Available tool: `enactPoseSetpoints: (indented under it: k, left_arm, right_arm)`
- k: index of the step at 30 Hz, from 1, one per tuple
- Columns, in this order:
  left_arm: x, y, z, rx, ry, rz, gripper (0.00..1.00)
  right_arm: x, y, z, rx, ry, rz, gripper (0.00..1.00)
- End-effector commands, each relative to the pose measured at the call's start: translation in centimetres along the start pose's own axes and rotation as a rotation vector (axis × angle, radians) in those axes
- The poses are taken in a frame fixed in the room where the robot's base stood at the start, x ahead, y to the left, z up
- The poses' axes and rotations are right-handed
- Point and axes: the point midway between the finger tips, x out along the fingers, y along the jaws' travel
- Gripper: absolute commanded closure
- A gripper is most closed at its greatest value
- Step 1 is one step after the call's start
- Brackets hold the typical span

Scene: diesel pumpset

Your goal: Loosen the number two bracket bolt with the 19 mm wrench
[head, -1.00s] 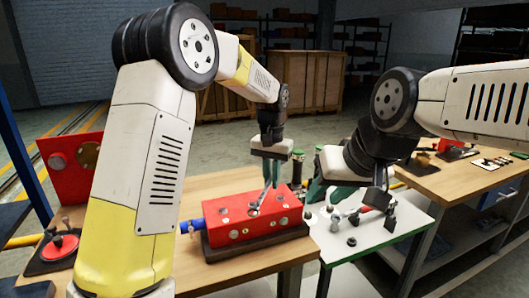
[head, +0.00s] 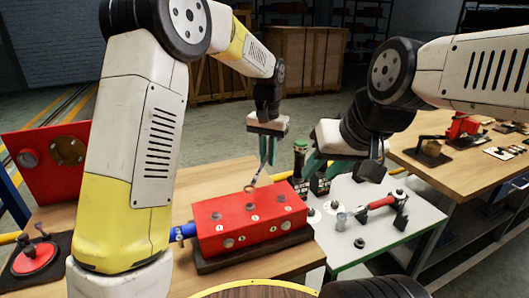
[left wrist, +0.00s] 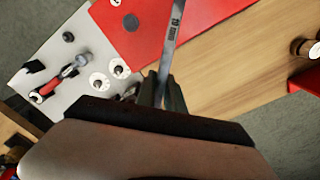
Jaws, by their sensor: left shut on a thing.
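The red block (head: 236,232) lies on a dark base on the wooden table, with several bolts and small white number tags on its top and front. I cannot read the tags to pick out number two. My left gripper (head: 268,138) is shut on a steel wrench (head: 263,168), which hangs down with its ring end near the block's back top edge. I cannot tell if it touches. The wrench shaft also shows in the left wrist view (left wrist: 173,40), with a size mark too small to read surely. My right gripper (head: 328,160) is above the white-topped table; its jaw gap is unclear.
Dark bottles stand behind the block. A red panel (head: 45,160) and a red round part (head: 35,258) are at left.

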Motion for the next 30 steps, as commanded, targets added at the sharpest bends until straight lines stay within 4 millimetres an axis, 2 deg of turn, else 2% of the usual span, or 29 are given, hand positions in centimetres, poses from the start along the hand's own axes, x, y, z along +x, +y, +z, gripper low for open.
enactPoseSetpoints:
  k: [5,13,20,30]
  left_arm:
    - [1.2,0.0,0.1,0.0,-0.002,0.0,1.0]
    - [4.4,-0.1,0.1,-0.001,-0.002,0.0,1.0]
    - [4.2,2.9,0.4,0.223,0.0,0.001,1.0]
    - [4.2,6.7,2.0,0.544,-0.002,0.003,1.0]
  right_arm:
    - [0.0,0.0,0.0,0.0,0.0,0.0,0.64]
    - [0.0,0.0,0.0,0.0,0.0,0.0,0.64]
    - [0.0,0.0,0.0,0.0,0.0,0.0,0.64]
    - [0.0,0.0,0.0,0.0,0.0,0.0,0.64]
